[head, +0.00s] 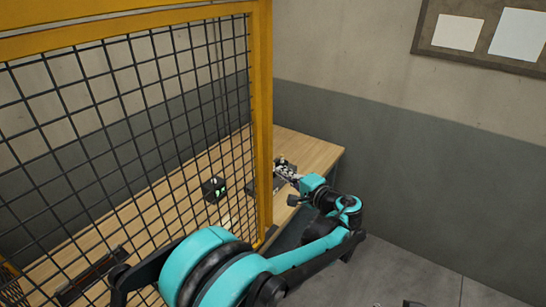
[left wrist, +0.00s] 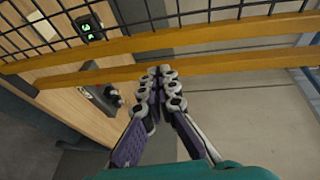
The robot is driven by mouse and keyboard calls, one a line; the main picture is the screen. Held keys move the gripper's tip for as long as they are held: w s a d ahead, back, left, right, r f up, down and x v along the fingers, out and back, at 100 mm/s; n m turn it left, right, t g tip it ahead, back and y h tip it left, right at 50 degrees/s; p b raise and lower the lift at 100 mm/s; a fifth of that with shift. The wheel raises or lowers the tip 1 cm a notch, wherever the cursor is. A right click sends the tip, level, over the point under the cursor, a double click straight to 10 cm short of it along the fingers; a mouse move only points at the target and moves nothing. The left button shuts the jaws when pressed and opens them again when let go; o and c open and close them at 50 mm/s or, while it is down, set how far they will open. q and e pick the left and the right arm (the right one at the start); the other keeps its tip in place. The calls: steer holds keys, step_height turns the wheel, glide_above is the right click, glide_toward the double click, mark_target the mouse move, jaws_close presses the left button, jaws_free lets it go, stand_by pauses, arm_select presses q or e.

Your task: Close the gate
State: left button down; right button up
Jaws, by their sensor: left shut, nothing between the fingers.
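A black wire mesh panel in a yellow frame, seemingly the gate (head: 262,120), fills the left of the head view. In the left wrist view two yellow bars (left wrist: 230,36) cross the picture, with mesh above the upper one. I cannot tell which bar belongs to the gate and which to the fixed frame. My left gripper (head: 284,171) is just right of the yellow upright in the head view. In the wrist view my left gripper (left wrist: 160,75) is shut and empty, its tips at the lower bar; contact is unclear.
A wooden table (head: 310,150) stands behind the mesh. A small black box with green lights (head: 214,189) is on it, and also shows in the wrist view (left wrist: 88,28). A dark device (left wrist: 103,99) lies by the gripper.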

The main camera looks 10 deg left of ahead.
arm_select(q)
steer(key=w+d+t+y, duration=0.1)
steer(key=w+d, duration=0.1)
steer(key=d, duration=0.2)
steer(key=b+x, duration=0.2)
steer(key=x, duration=0.9)
steer(key=s, duration=0.3)
steer(key=s+r+b, duration=0.1)
steer(key=shift+s+a+r, duration=0.1)
steer(key=shift+s+a, duration=0.05)
steer(key=shift+a, duration=0.25)
steer(key=shift+m, duration=0.3)
